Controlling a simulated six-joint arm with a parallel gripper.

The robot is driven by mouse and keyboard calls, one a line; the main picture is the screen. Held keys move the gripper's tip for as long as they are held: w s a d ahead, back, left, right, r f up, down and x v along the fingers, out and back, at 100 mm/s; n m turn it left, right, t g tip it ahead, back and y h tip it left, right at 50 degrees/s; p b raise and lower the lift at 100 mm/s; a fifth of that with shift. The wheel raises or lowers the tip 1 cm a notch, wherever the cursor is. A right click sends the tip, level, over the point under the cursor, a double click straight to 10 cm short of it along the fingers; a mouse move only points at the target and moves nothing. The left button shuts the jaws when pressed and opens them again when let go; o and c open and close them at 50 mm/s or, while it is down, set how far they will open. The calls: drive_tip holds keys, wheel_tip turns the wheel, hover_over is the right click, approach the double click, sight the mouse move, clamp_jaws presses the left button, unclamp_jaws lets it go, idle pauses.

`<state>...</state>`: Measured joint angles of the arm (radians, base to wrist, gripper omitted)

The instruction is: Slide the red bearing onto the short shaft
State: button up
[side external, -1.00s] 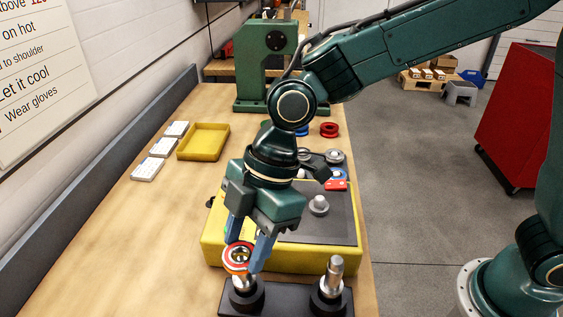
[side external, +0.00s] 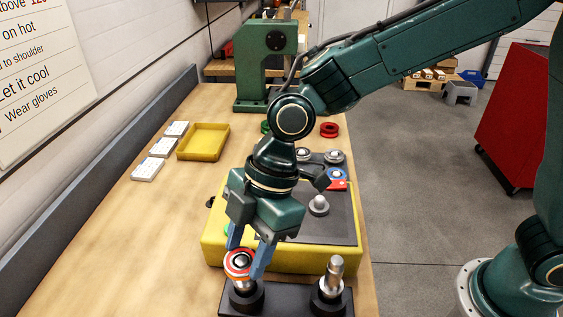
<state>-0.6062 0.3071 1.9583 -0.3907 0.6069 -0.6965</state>
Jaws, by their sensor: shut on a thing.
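The red bearing (side external: 229,269), a red-rimmed ring with a pale inner ring, is held between the blue fingers of my gripper (side external: 244,262). The gripper points down, shut on it. The bearing is at the top of the left shaft (side external: 243,284), which stands upright in a black base. A second bare shaft (side external: 334,276) stands upright on the right.
A yellow case (side external: 285,257) with a dark top and a grey knob (side external: 319,204) lies just behind the shafts. A yellow tray (side external: 203,142) and white blocks (side external: 148,169) are at the left. Red rings (side external: 329,130) and a green press (side external: 264,62) are farther back. The bench's left front is clear.

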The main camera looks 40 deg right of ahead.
drive_tip(key=o, duration=1.2)
drive_tip(key=shift+r, duration=0.15)
drive_tip(key=v, duration=1.3)
drive_tip(key=shift+d+r, duration=0.2)
drive_tip(key=shift+r, duration=0.05)
